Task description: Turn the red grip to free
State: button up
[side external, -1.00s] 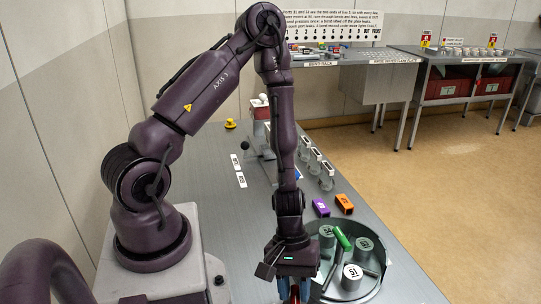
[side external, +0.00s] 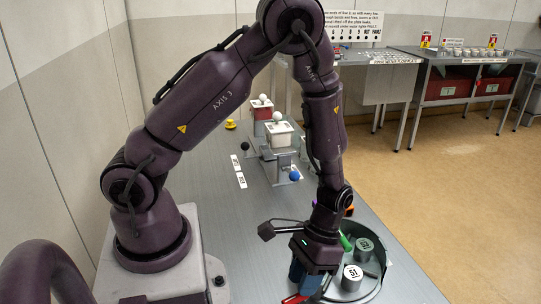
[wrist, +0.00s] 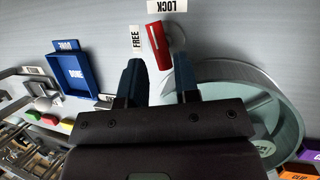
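The red grip (wrist: 157,45) is a short bar in the wrist view, beyond my fingertips. Its far end lies close to the FREE label (wrist: 137,39), and the LOCK label (wrist: 168,6) is above it. My gripper (wrist: 160,72) is open, with its two blue fingers apart. The near end of the grip lies between the fingertip lines, and no contact shows. In the side view my gripper (side external: 303,280) is tilted low at the table's front, with the red grip (side external: 294,298) partly showing at the bottom edge.
A round grey tray (wrist: 285,100) with canisters stands right of my gripper. A blue DONE tray (wrist: 75,78) lies to the left in the wrist view.

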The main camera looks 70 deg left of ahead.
jog(key=v, duration=1.1)
jog(key=s+a+r+t+y, duration=0.1)
jog(key=s+r+t, duration=0.3)
jog(key=r, duration=0.4)
jog(key=s+a+r+m+t+y, duration=0.1)
jog(key=s+r+t, duration=0.3)
jog(key=r, duration=0.5)
jog(key=shift+s+a+r+t, duration=0.2)
jog(key=shift+s+a+t, duration=0.2)
jog(key=shift+a, duration=0.35)
jog(key=shift+o, duration=0.5)
jog(key=shift+o, duration=0.9)
jog(key=n+g+h, duration=0.2)
jog(key=g+h, duration=0.1)
jog(key=g, duration=0.5)
send_near(295, 302)
jog(key=x, duration=0.8)
jog(key=shift+w+a+f, duration=0.25)
jog(key=shift+a, duration=0.1)
